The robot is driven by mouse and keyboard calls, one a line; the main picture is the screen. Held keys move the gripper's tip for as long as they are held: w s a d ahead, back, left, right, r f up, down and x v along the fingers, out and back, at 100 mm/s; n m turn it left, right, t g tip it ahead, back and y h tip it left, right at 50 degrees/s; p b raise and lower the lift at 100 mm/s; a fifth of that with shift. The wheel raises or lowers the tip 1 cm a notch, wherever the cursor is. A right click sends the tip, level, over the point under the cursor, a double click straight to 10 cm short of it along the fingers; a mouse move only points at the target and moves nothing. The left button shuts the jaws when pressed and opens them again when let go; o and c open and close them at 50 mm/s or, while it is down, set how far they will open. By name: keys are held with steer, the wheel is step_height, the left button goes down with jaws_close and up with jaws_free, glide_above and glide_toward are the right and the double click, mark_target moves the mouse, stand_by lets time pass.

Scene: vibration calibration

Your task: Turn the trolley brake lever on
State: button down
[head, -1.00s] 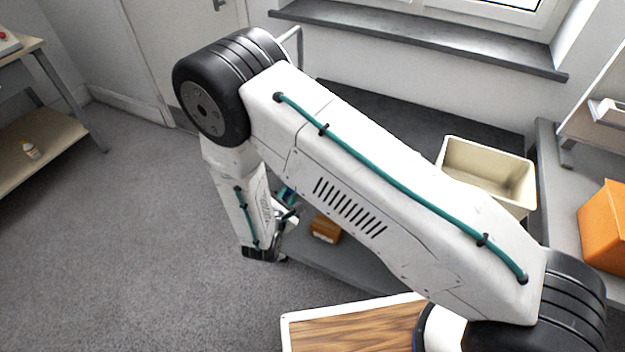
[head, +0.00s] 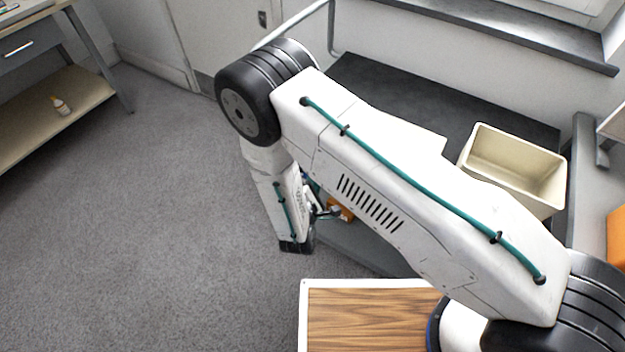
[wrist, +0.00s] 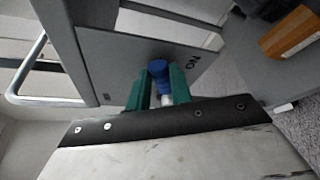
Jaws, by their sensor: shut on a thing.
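In the wrist view, the brake lever's blue knob (wrist: 158,69) stands between the green fingers of my gripper (wrist: 160,88). My gripper is shut on the lever, and a short pale part shows below the knob. Behind it is a grey plate (wrist: 112,62) with the dark label "ON" (wrist: 193,62) to the right of the knob. The trolley (head: 375,75) has a dark top and a metal handle (head: 333,28), also seen in the wrist view (wrist: 25,72). In the head view my arm hides the lever and most of my gripper.
A cream bin (head: 515,165) stands on the trolley top. An orange-brown box (head: 340,210) is on the lower shelf, partly hidden by my arm. A workbench (head: 60,115) stands at the left. The grey carpet (head: 150,220) between is clear.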

steer(key=shift+w, duration=0.2)
steer(key=c, duration=1.2)
jaws_free()
steer(key=shift+d, duration=0.15)
steer(key=shift+c, duration=0.2)
steer(key=v, duration=0.8)
